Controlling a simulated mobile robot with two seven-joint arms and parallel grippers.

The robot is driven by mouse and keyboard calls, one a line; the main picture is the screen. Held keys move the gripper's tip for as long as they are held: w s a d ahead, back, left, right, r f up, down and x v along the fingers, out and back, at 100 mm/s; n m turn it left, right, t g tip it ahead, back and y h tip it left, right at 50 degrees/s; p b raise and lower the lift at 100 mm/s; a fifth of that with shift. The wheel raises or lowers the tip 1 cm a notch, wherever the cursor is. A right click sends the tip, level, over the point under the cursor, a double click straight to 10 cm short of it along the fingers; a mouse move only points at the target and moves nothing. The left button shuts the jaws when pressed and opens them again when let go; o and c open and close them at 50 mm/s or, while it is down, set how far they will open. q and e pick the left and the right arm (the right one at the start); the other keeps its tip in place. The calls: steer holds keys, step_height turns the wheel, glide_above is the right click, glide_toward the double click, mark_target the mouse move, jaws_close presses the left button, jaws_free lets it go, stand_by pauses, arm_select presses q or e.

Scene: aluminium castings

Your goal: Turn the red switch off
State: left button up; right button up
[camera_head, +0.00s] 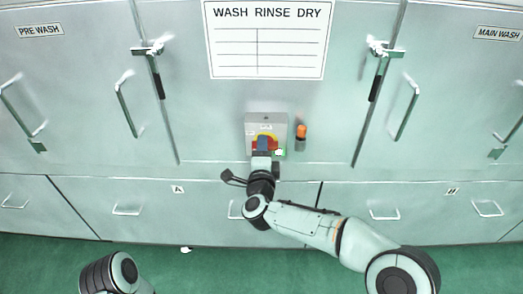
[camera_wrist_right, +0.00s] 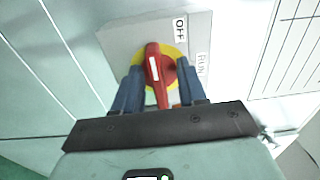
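The red switch (camera_wrist_right: 154,72) is a red handle with a white mark on a yellow disc, on a grey box (camera_head: 266,121). In the right wrist view, the OFF label is above right of the handle and the RUN label is to its right. I cannot tell which label the handle points at. My right gripper (camera_wrist_right: 160,88) has its two blue fingers apart, one on each side of the handle, with narrow gaps visible. In the head view the gripper partly hides the switch. My left gripper is out of view; only part of my left arm shows at bottom left.
An orange-topped item (camera_head: 301,131) is mounted right beside the box. A WASH RINSE DRY sign (camera_head: 268,40) hangs above. Cabinet doors with protruding handles (camera_head: 125,103) and latches (camera_head: 383,50) flank the box, with drawers below. The green floor (camera_head: 210,270) is mostly clear.

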steer(key=shift+a+f, duration=0.1)
steer(key=s+b, duration=0.1)
steer(key=s, duration=1.2)
steer(key=shift+s, duration=0.2)
